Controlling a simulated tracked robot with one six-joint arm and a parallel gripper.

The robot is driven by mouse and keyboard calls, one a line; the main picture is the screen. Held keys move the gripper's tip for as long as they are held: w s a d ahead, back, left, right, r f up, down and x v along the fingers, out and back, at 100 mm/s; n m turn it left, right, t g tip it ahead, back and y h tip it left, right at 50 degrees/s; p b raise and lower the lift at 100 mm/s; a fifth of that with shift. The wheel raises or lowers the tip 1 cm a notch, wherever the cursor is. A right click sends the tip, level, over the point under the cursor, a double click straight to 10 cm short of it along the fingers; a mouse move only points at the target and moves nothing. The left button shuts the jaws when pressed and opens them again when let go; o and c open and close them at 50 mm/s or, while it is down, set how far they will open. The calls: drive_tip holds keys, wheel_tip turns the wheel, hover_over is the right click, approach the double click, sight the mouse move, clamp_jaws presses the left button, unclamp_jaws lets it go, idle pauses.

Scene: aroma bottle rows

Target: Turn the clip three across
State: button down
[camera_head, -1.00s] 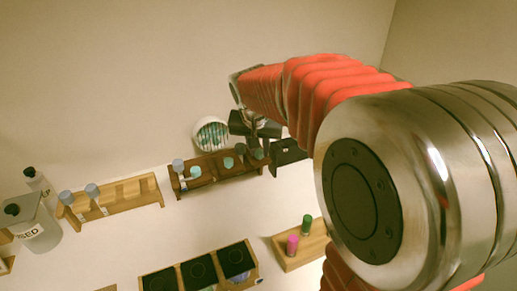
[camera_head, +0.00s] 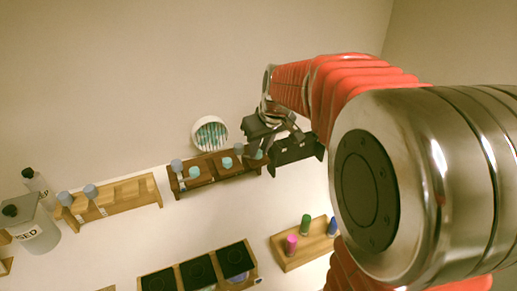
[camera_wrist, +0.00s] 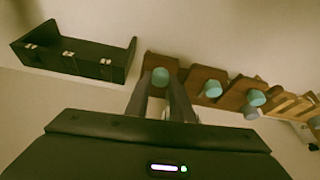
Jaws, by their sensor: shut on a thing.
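A dark wooden rack (camera_head: 222,172) stands against the wall and holds several blue and teal capped bottles. A black box (camera_head: 298,149) stands right of the rack. In the wrist view this black box (camera_wrist: 85,58) shows three small metallic clips along its front edge, apart from my fingers.
A lighter rack (camera_head: 125,196) with two blue-capped bottles is to the left, beside a grey container (camera_head: 38,230). A round white holder (camera_head: 210,133) is behind the dark rack. A wooden tray (camera_head: 303,250) and a black-topped box (camera_head: 200,270) are in front.

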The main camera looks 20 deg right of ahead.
drive_tip(key=n, duration=0.2)
drive_tip(key=n+y, duration=0.1)
drive_tip(key=n, duration=0.1)
drive_tip(key=shift+w+d+g+y, duration=0.1)
drive_tip(key=shift+d+g+y, duration=0.1)
drive_tip(key=shift+g+y, duration=0.1)
drive_tip(key=shift+n+g+y, duration=0.3)
drive_tip(key=shift+n+y, duration=0.3)
drive_tip(key=shift+n, duration=1.4)
drive_tip(key=c, duration=1.5)
unclamp_jaws()
drive_tip(key=shift+c, duration=0.2)
drive_tip(key=shift+r, duration=0.15)
drive_tip(key=v, duration=1.3)
drive_tip(key=shift+d+r, duration=0.2)
drive_tip(key=shift+r, duration=0.05)
